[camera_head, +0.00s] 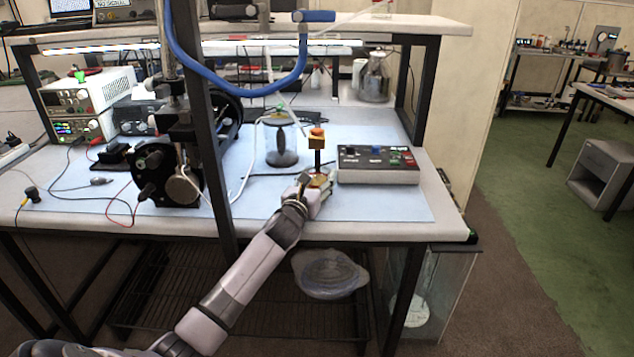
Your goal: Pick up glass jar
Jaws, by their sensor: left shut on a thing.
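My left gripper (316,186) reaches in from the lower left to the front part of the workbench. It is shut at the low yellow part of a small upright yellow and black object with an orange top (317,143). The fingers are small and partly hidden by my own wrist, so the exact contact is unclear. A shiny, greyish jar-like vessel (373,80) stands at the back right of the bench, apart from the gripper. I cannot tell for sure whether it is the glass jar. My right gripper is not in view.
A control box with buttons (378,165) sits just right of the gripper. Black machinery (165,175) and power supplies (88,100) fill the left side. The blue mat (385,205) is bare near the front.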

